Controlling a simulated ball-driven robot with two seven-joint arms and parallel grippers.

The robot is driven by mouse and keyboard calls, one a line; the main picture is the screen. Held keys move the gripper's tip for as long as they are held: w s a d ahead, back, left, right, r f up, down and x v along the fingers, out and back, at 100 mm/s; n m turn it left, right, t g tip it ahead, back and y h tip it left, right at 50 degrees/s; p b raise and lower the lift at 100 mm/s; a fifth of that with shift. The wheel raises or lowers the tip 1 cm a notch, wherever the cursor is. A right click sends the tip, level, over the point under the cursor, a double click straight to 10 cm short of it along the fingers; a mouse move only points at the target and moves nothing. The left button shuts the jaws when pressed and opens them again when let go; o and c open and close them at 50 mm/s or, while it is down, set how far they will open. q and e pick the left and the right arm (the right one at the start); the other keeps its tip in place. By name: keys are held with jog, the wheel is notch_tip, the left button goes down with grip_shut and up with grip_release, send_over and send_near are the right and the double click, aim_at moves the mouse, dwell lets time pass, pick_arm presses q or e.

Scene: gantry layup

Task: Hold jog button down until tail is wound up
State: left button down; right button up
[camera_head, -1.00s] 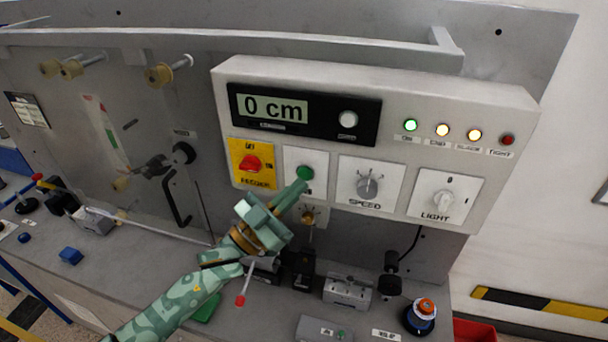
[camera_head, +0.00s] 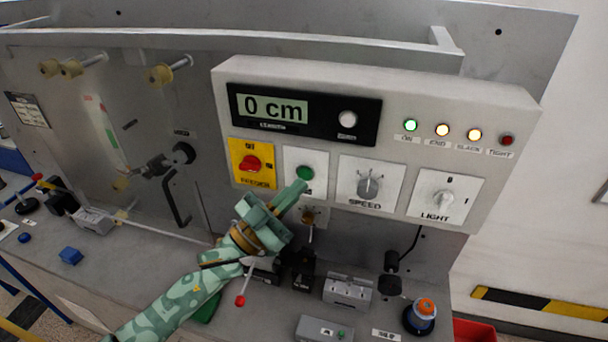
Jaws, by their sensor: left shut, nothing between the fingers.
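The green jog button (camera_head: 305,173) sits on a white plate in the grey control panel, between the yellow plate with the red knob and the speed dial. My left gripper (camera_head: 299,188) is shut and empty. Its fingertips are just below the green button and seem apart from it. The length display (camera_head: 272,107) reads 0 cm. The tail cannot be made out clearly. My right gripper is not in view.
Red knob (camera_head: 250,163) is left of the button; speed dial (camera_head: 368,184) and light switch (camera_head: 443,200) are right. On the panel, green and two amber lamps are lit. Small fixtures and an orange-topped button (camera_head: 426,306) stand on the bench below.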

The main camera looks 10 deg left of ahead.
pick_arm(q)
jog(key=shift+w, duration=0.1)
jog(key=shift+w, duration=0.35)
